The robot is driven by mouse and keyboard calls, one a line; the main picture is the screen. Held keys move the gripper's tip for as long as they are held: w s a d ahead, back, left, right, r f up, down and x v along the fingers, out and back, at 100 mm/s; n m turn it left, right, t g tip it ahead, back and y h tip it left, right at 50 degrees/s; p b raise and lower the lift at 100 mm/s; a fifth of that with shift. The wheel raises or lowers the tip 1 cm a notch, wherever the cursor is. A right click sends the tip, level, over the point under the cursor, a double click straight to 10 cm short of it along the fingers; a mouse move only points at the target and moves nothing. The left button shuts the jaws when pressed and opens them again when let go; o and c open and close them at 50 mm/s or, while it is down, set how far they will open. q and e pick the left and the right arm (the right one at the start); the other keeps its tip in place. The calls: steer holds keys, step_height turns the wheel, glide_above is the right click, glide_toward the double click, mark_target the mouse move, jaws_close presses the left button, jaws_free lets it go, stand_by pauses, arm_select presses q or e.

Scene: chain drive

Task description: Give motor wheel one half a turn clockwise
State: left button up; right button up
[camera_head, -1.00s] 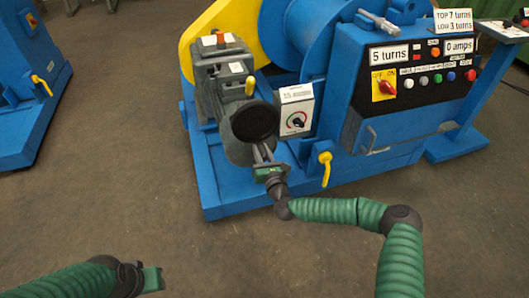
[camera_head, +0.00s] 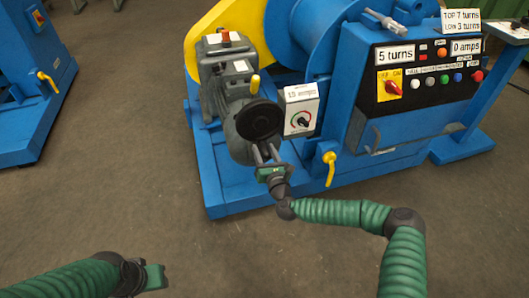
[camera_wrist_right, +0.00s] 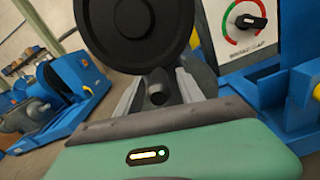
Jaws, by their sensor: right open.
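My right gripper (camera_head: 265,153) is open just in front of the wheel's lower edge.
A small white box with a dial (camera_head: 301,110) stands close right of the wheel. The control panel (camera_head: 425,70) reads 5 turns and 0 amps. The floor in front (camera_head: 240,255) is clear.

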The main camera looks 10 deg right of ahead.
steer(key=s+p, duration=0.5)
steer(key=s, duration=1.2)
steer(key=shift+d+p, duration=0.3)
steer(key=shift+w, duration=0.1)
